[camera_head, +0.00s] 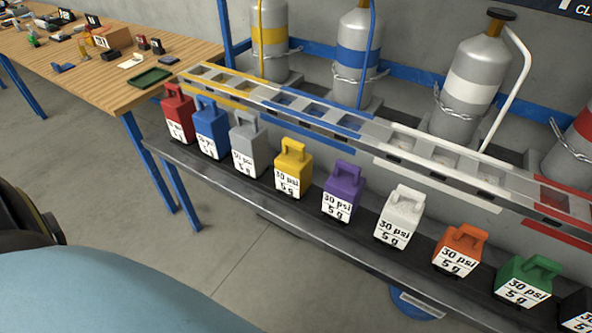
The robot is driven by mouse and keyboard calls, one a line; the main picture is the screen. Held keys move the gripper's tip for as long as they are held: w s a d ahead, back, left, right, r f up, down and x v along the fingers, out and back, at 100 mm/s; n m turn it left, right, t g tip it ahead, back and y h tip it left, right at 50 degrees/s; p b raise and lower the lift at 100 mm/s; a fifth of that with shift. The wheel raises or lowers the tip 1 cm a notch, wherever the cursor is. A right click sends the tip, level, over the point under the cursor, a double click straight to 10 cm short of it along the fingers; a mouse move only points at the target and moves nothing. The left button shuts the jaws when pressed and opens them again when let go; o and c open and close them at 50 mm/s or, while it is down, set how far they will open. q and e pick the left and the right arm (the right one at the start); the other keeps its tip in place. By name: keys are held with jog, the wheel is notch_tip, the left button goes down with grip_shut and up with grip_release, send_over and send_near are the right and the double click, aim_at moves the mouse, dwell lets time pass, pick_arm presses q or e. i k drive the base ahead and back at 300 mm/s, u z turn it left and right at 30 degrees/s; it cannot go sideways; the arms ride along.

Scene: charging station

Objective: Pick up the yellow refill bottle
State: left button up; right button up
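The yellow refill bottle (292,170) stands upright on the dark shelf (265,193), with its handle on top and a white label reading 30 psi, 5 g on its front. A grey bottle (248,147) stands to its left and a purple bottle (342,192) to its right, both apart from it. Nothing touches or covers the yellow bottle. Neither of my grippers shows in the head view.
Red (178,115), blue (210,130), white (401,215), orange (460,250) and green (527,283) bottles share the shelf. A slotted rail (330,118) and gas cylinders (467,85) stand behind. A wooden table (100,83) holds small items at upper left. The floor in front is clear.

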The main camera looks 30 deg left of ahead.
aim_at(294, 165)
jog(key=k, duration=0.5)
jog(key=u, duration=2.35)
jog(key=i, duration=1.9)
jog(key=z, duration=1.85)
